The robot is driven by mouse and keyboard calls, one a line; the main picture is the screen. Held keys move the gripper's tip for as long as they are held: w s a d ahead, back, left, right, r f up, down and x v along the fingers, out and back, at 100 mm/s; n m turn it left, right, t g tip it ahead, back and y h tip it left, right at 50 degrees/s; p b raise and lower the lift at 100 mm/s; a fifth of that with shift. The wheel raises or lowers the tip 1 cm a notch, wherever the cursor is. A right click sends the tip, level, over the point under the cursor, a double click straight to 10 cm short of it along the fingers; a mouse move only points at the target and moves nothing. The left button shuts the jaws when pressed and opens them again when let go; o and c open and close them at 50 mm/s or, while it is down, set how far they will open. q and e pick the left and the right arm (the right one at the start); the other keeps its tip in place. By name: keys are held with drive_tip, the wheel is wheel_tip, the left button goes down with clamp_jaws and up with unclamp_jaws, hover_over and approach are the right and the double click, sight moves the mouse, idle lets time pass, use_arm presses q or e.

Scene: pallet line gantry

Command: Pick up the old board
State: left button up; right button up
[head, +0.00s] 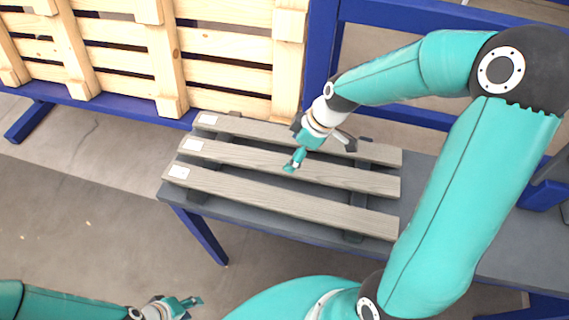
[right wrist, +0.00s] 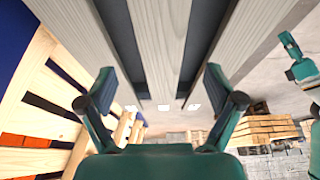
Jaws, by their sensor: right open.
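Three weathered grey boards lie side by side on supports on the dark table: a far board (head: 365,150), a middle board (head: 240,157) and a near board (head: 270,197). Each has a white label at its left end. I cannot tell which one is meant by the old board. My right gripper (head: 321,151) is open and empty above the middle board. In the right wrist view the middle board (right wrist: 160,45) runs between its spread fingers, with no visible contact. My left gripper (head: 190,306) is low at the left, away from the boards, its fingers apart and empty.
A pale wooden pallet (head: 150,60) stands upright behind the boards in a blue frame (head: 322,50). The dark table (head: 440,180) has bare room right of the boards, partly behind my right arm. Open floor (head: 80,220) lies left of the table.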

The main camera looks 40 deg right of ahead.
sight(285, 163)
drive_tip(key=x, duration=0.2)
drive_tip(key=p+x, duration=0.1)
drive_tip(key=x, duration=0.2)
drive_tip(key=shift+s+d+f, duration=0.1)
drive_tip(key=shift+s+f, duration=0.05)
drive_tip(key=shift+s, duration=0.05)
drive_tip(key=c, duration=1.5)
drive_tip(key=shift+o, duration=0.2)
